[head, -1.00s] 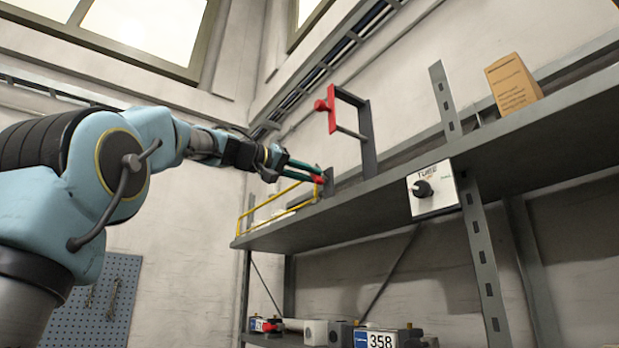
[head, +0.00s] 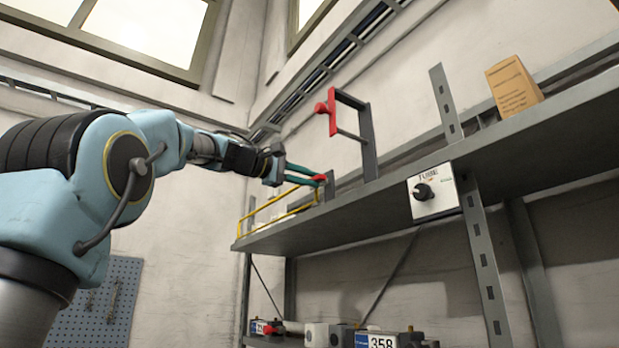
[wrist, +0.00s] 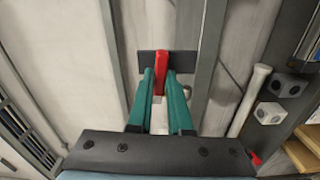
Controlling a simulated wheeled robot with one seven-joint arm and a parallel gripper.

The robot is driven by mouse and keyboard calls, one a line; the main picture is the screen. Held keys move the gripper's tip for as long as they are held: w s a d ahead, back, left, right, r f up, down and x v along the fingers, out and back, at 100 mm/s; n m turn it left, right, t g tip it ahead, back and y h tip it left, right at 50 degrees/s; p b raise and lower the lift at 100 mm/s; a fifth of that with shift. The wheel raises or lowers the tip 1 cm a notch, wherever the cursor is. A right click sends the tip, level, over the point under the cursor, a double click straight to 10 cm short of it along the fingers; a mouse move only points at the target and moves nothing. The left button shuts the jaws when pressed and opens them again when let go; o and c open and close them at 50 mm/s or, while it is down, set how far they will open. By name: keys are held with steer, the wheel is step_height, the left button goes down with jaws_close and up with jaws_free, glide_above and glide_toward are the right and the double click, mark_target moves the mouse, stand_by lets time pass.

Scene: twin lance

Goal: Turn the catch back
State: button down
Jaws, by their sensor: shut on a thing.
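The catch is a small red piece (head: 319,177) on a dark grey bracket (head: 330,186) at the shelf's front edge. In the wrist view the red catch (wrist: 161,72) stands upright in front of a dark plate (wrist: 182,64). My gripper (head: 316,180), with green fingers, reaches it from the left in the head view. In the wrist view my gripper (wrist: 160,76) has a finger on each side of the catch and is shut on it.
A yellow rail (head: 270,212) runs along the shelf end below my gripper. A red-handled frame (head: 350,120) stands on the shelf (head: 400,190) close to the right. A dial box (head: 434,192) hangs on the shelf edge. A cardboard box (head: 513,85) stands farther right.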

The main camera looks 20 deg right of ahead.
steer(key=shift+n, duration=0.7)
steer(key=c, duration=0.8)
jaws_free()
steer(key=shift+c, duration=0.2)
steer(key=s+a+b, duration=0.2)
steer(key=a+b, duration=0.2)
steer(key=a, duration=0.6)
steer(key=shift+a, duration=0.35)
steer(key=shift+w+f, duration=0.1)
